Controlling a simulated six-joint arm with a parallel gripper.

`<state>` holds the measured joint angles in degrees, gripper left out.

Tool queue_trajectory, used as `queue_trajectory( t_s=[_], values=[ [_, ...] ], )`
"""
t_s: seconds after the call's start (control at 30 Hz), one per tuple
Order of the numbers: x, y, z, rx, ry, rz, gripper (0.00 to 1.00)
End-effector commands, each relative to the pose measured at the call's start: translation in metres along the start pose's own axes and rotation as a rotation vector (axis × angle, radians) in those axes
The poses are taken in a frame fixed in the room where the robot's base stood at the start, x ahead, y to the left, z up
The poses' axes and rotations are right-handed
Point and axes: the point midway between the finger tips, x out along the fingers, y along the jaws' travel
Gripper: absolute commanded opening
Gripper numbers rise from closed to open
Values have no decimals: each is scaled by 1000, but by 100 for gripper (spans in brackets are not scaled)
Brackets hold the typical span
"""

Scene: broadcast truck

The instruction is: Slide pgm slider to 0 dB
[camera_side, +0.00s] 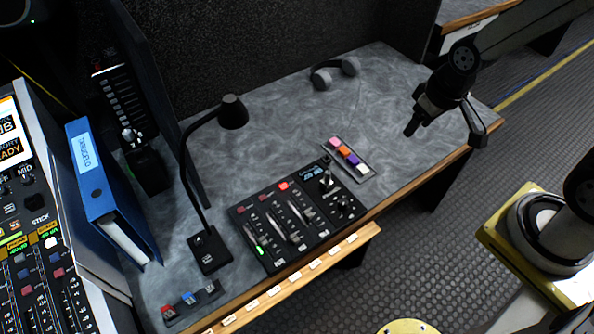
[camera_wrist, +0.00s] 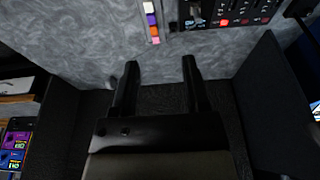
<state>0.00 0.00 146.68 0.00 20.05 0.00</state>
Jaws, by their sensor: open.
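A black control panel (camera_side: 297,218) with several vertical sliders lies on the grey desk near its front edge. One slider at the panel's left has a lit green cap (camera_side: 261,250); the others have pale or dark caps. The labels are too small to read, so I cannot tell which slider is pgm. Part of the panel (camera_wrist: 228,14) shows at the top right of the wrist view. My gripper (camera_side: 414,122) is open and empty, above the right part of the desk, apart from the panel. Its two fingers (camera_wrist: 160,66) are spread in the wrist view.
A strip of coloured buttons (camera_side: 349,157) lies beside the panel. A black desk lamp (camera_side: 206,240) stands left of the panel. A blue binder (camera_side: 108,195), headphones (camera_side: 335,72) and a small button strip (camera_side: 193,302) are around. The right desk surface is clear.

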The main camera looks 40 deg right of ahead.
Motion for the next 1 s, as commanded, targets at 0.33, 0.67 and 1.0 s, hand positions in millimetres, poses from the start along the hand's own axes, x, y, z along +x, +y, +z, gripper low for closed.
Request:
queue_trajectory(
  t_s=[0.33, 0.67, 1.0],
  values=[
    [0, 0, 0, 0, 0, 0, 59],
    [3, -5, -6, -2, -6, -4, 59],
    [30, -51, -48, -4, -53, -27, 59]
  ],
)
